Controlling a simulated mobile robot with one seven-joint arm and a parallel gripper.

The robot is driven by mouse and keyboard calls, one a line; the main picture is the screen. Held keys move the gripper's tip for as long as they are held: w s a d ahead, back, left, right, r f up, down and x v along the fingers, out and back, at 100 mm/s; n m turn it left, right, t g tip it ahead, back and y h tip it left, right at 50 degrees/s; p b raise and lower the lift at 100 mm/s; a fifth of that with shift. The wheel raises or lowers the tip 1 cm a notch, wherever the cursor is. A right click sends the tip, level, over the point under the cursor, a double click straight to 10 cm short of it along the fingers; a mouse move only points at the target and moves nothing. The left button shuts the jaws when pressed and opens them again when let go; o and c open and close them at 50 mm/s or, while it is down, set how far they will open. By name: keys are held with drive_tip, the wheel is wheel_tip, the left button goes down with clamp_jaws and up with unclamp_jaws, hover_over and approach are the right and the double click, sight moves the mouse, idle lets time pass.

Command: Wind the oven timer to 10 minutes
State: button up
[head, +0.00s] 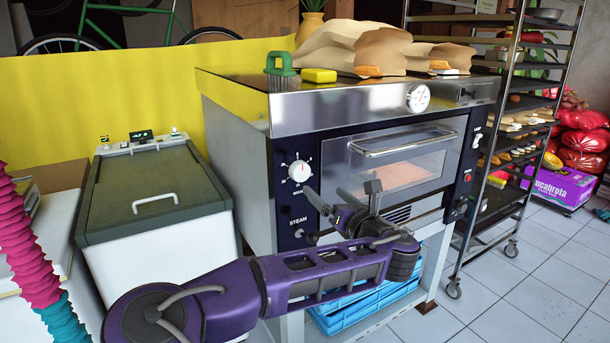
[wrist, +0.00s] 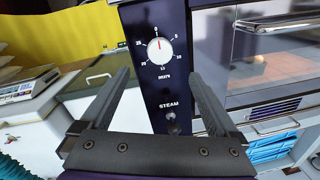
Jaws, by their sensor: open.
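The oven timer is a round white dial (head: 299,171) on the dark left panel of the oven front. In the wrist view the dial (wrist: 159,51) has numbers around it and "MIN" below. Its small red mark points up, at or close to the 0 at the top. My gripper (head: 324,193) is in front of the panel, just below and right of the dial in the head view. In the wrist view its two fingers (wrist: 160,74) are wide apart and empty. The dial shows between and beyond the fingertips, slightly above them, with no contact visible.
A STEAM knob (wrist: 171,116) sits below the dial. The oven door (head: 395,160) with its bar handle is to the right. A lidded white chest (head: 150,200) stands left. A brush (head: 280,68) and bread sacks are on top. A tray rack (head: 515,110) stands right.

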sight(302, 171)
drive_tip(key=x, duration=1.2)
drive_tip(key=shift+w, duration=0.15)
drive_tip(key=c, duration=1.4)
